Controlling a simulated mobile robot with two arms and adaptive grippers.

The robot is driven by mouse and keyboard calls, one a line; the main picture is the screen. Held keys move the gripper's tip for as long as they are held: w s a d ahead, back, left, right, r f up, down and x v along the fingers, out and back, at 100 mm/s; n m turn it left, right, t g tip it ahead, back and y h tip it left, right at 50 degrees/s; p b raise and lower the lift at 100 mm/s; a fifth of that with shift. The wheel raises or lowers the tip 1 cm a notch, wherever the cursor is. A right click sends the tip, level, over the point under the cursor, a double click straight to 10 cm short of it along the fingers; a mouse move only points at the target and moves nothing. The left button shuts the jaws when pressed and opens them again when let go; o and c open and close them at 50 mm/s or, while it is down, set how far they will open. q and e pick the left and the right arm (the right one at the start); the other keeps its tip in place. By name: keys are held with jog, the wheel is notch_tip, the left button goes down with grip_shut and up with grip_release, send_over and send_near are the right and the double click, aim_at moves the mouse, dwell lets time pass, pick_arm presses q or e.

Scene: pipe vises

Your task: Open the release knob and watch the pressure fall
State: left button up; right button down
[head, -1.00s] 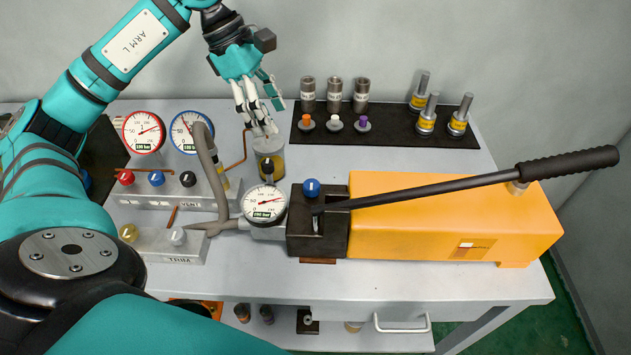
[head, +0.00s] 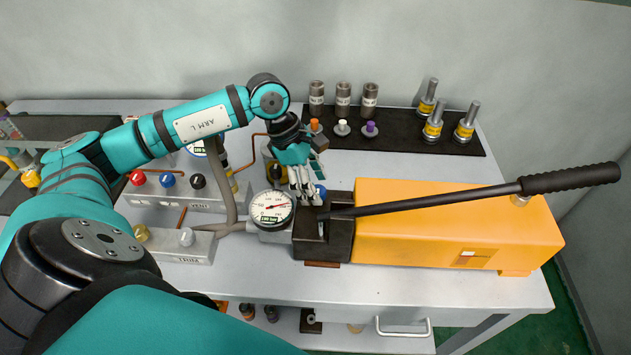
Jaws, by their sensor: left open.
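The hand pump has a yellow body (head: 440,225), a black valve block (head: 322,238) at its left end and a long black lever (head: 440,200) reaching right. The blue release knob (head: 321,189) sits on top of the block, partly hidden by my left gripper. A round white pressure gauge (head: 271,209) stands just left of the block, its needle pointing up and right; its digits are too small to read. My left gripper (head: 308,203) is open, fingers pointing down, right beside the blue knob; I cannot tell whether it touches it. My right gripper is not in view.
A valve block with red (head: 137,178), blue (head: 168,180) and black knobs stands left, with a TRIM block (head: 175,246) before it. A black mat (head: 440,144) at the back holds several fittings. The bench front (head: 400,285) is clear.

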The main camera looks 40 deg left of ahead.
pick_arm(q)
jog(key=shift+w+d+f, duration=0.1)
jog(key=shift+d+f, duration=0.1)
jog(key=shift+f, duration=0.3)
